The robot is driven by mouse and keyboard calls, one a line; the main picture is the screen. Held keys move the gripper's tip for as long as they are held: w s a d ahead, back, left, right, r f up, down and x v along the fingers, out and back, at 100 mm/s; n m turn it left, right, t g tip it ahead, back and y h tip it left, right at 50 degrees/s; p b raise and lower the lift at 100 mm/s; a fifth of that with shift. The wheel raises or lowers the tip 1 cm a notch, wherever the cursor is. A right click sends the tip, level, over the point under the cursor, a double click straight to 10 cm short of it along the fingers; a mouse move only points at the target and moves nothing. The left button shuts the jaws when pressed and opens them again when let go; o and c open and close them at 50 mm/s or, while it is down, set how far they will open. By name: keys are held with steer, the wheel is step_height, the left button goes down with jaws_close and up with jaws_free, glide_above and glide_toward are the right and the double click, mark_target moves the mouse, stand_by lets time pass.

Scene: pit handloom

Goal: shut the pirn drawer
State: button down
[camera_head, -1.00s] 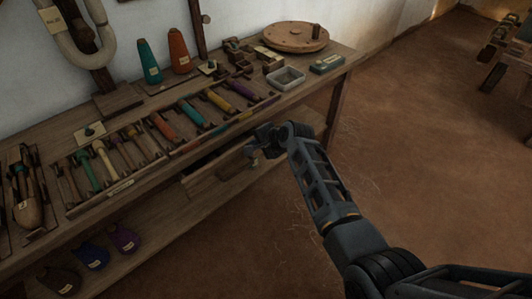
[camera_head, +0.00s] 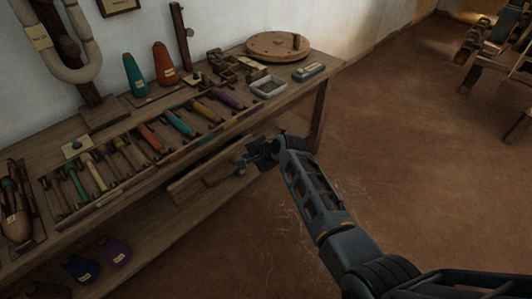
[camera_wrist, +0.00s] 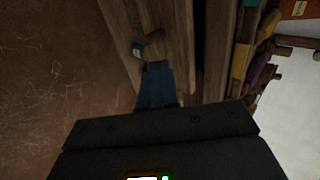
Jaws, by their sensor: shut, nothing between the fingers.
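The pirn drawer (camera_head: 192,190) is under the bench's front edge. It stands out from the bench, with a dark gap behind its front board. My gripper (camera_head: 243,167) is at the right part of the drawer front, with its fingers shut and empty. In the wrist view the shut fingers (camera_wrist: 155,84) point at the drawer's wood (camera_wrist: 122,35), close to a small knob (camera_wrist: 146,48) with a greenish patch. I cannot tell whether the fingertips touch the wood. My gripper hides part of the drawer's right end.
The bench top (camera_head: 120,120) holds several coloured pirns in a rack, two cones, a round wooden disc (camera_head: 278,46) and a grey tray (camera_head: 268,86). A lower shelf (camera_head: 150,235) runs below the drawer.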

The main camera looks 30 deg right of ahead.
steer(key=p+v, duration=0.2)
steer(key=v, duration=0.7)
steer(key=shift+s+r, duration=0.2)
steer(key=shift+r, duration=0.1)
